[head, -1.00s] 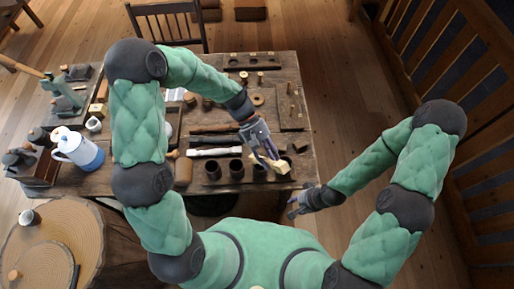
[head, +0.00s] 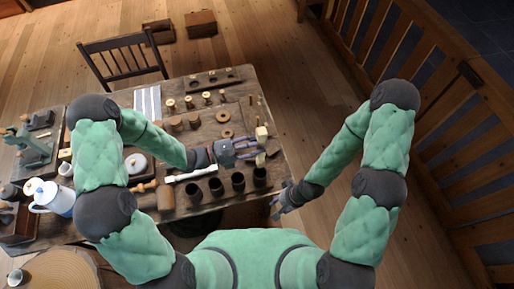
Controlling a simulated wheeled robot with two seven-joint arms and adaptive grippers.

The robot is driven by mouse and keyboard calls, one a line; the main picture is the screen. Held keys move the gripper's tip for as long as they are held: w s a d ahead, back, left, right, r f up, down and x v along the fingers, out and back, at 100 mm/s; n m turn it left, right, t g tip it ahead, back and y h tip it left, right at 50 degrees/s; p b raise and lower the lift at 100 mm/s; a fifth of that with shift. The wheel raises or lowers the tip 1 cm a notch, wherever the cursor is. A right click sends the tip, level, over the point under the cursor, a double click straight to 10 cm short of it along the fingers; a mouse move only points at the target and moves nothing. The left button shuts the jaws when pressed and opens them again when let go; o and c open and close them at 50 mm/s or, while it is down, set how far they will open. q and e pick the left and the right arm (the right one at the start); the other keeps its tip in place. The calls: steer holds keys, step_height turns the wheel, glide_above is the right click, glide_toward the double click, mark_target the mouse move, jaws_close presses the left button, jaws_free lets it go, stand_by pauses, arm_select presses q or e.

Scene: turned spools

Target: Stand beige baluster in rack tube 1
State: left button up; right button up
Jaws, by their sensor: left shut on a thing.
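My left gripper (head: 252,150) is shut on the beige baluster (head: 262,133), above the right part of the table. The baluster lies across the fingertips, with one pale end showing beyond them; the fingers hide its middle. Dark rack tubes stand in a row along the table's front: one at the left (head: 194,193), others to its right, and the rightmost (head: 260,176) nearest below the gripper. No number on them is readable. My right gripper (head: 280,208) is low beside the table's front right edge, apart from the baluster; its fingers are too small to judge.
The wooden table (head: 283,172) holds several turned spools and a ring (head: 223,115) behind the gripper. A brown block (head: 166,197) stands left of the tubes. A white pot (head: 60,200) is far left.

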arm_select(q)
step_height(320, 180, down, 6)
steer(key=b, duration=0.4)
steer(key=shift+r, duration=0.25)
steer(key=shift+a+f+b, duration=0.1)
steer(key=shift+f+b, duration=0.3)
steer(key=shift+f, duration=0.05)
stand_by(0.9)
steer(key=shift+f+b, duration=0.3)
steer(key=shift+f, duration=0.2)
steer(key=shift+f, duration=0.2)
steer(key=shift+f+b, duration=0.95)
steer(key=shift+f, duration=0.15)
steer(key=shift+f, duration=0.15)
steer(key=shift+f+b, duration=1.1)
steer(key=shift+f, duration=0.25)
